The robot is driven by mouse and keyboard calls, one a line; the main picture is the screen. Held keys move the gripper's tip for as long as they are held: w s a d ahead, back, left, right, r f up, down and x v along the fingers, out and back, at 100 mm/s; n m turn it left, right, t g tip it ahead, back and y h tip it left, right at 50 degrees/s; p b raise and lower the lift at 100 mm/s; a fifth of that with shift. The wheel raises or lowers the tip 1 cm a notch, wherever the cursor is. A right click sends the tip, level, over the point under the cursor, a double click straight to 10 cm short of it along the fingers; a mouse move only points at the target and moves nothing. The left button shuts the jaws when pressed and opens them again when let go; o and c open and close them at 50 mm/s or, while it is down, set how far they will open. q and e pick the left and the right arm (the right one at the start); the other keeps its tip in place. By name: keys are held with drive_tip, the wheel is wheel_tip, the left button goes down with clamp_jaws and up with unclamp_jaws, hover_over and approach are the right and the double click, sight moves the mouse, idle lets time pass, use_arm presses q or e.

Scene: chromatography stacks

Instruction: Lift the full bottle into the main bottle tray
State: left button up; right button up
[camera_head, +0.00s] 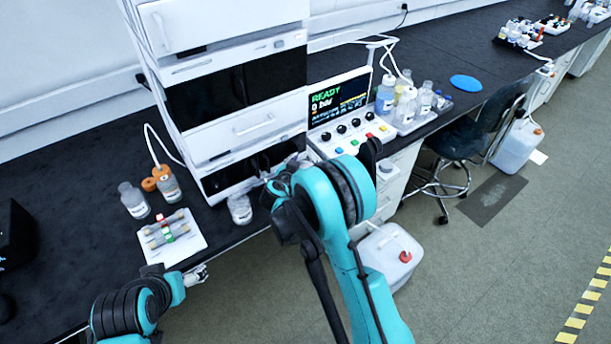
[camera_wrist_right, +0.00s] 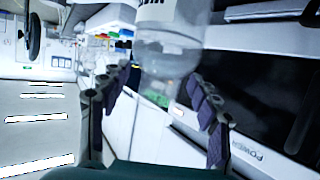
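My right gripper (camera_head: 278,176) is at the front of the white instrument stack, partly hidden by its own arm in the head view. In the right wrist view its fingers (camera_wrist_right: 156,82) stand apart. A clear, labelled bottle (camera_wrist_right: 170,48) shows just past and between the fingertips; I see no clear grip on it. A clear bottle (camera_head: 240,208) stands on the bench just left of the right gripper in the head view. A tray (camera_head: 416,124) holding several bottles stands right of the control panel. My left gripper (camera_head: 197,274) is low at the bench's front edge, its fingers too small to read.
The instrument stack (camera_head: 235,100) and control panel (camera_head: 340,110) border the right gripper. A white plate (camera_head: 172,254) with small columns and two bottles (camera_head: 133,200) (camera_head: 170,186) stand at left. A blue disc (camera_head: 466,83) lies beyond the tray. A stool and a white canister are below.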

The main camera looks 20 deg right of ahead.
clamp_jaws()
